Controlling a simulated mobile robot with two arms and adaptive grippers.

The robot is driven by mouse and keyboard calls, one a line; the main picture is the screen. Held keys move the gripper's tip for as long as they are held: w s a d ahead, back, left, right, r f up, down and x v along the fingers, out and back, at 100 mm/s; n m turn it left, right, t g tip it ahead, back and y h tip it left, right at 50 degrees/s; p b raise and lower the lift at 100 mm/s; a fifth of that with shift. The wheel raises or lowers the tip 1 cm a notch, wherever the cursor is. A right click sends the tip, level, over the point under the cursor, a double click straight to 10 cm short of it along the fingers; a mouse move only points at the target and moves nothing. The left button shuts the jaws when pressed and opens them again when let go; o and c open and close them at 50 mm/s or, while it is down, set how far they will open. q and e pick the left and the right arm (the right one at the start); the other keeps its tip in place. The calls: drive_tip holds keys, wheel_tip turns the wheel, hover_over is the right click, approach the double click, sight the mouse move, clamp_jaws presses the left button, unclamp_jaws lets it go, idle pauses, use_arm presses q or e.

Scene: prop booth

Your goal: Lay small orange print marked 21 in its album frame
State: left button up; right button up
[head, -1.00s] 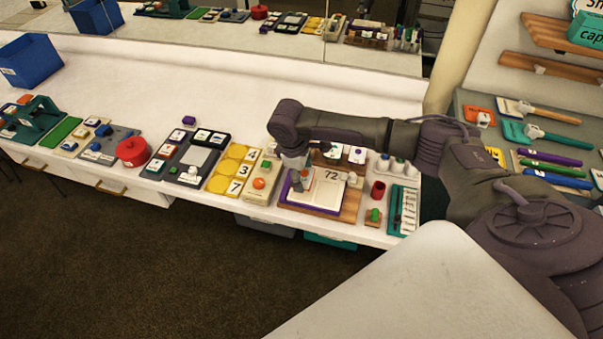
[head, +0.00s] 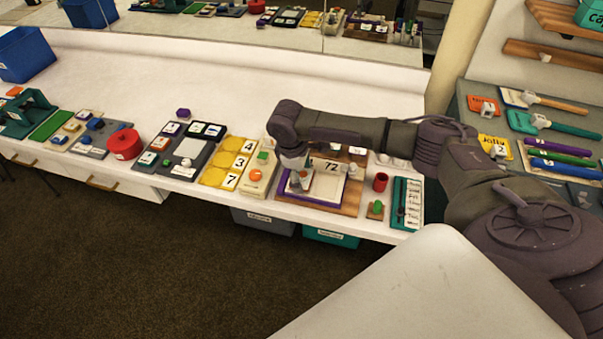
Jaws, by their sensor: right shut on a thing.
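The open album (head: 327,194) has a purple cover and pale pages and lies on a wooden board on the counter. A page marked 72 (head: 331,166) shows at its back. My right gripper (head: 298,186) points down over the album's left part. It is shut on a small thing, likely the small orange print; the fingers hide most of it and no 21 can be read. I cannot tell whether it touches the page. The album frame under the fingers is hidden. My left gripper is out of view.
Left of the album stand a beige box with an orange knob (head: 256,176) and a yellow number board (head: 226,165). A red cup (head: 380,181), a green block and a teal tray (head: 399,218) stand close on its right. The counter behind is mostly clear.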

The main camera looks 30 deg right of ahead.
drive_tip(key=o, duration=0.8)
wheel_tip(320, 180, up, 12)
drive_tip(key=a, duration=0.2)
drive_tip(key=shift+a+f, duration=0.1)
drive_tip(key=shift+f, duration=0.05)
